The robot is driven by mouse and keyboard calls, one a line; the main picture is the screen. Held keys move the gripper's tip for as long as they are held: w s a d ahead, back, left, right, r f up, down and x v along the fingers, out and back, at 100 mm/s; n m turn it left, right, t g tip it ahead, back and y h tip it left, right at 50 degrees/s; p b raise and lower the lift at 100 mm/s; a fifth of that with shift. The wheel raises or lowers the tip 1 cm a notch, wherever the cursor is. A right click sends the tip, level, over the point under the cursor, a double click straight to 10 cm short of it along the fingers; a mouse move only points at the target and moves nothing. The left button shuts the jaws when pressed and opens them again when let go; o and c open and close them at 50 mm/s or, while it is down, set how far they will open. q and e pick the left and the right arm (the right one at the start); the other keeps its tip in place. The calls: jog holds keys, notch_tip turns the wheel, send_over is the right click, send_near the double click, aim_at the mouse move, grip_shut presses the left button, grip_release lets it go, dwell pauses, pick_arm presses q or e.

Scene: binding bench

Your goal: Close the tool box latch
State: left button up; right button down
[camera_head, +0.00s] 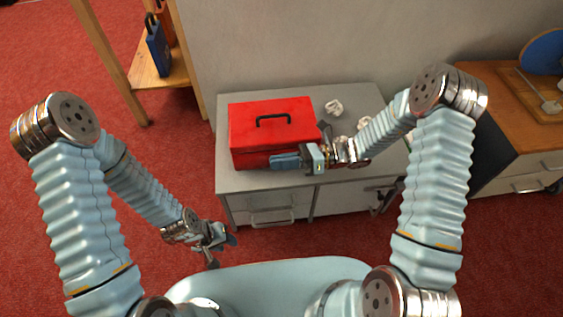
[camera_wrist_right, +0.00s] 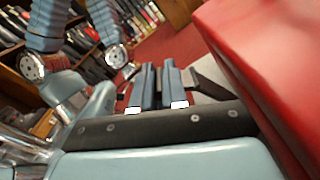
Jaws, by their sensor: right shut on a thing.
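A red tool box (camera_head: 272,123) with a black handle (camera_head: 273,119) on its lid stands on a grey cabinet, lid down. In the right wrist view the red side of the box (camera_wrist_right: 262,60) fills the right edge. My right gripper (camera_head: 285,161) is at the front face of the box. Its two blue fingers are close together in the right wrist view (camera_wrist_right: 158,85), shut on a small part at the box front, seemingly the latch, which the fingers hide. My left gripper (camera_head: 222,250) is open and empty, low in front of the cabinet, away from the box.
The grey cabinet top (camera_head: 350,97) has small white items (camera_head: 334,107) right of the box. A wooden cabinet (camera_head: 500,120) stands to the right. A wooden shelf stand (camera_head: 160,75) with a blue object (camera_head: 157,47) is at the back left. Red carpet lies open at left.

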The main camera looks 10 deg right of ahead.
jog(key=c, duration=1.4)
grip_release()
jog(key=shift+c, duration=0.2)
jog(key=d, duration=1.4)
jog(key=shift+w, duration=0.15)
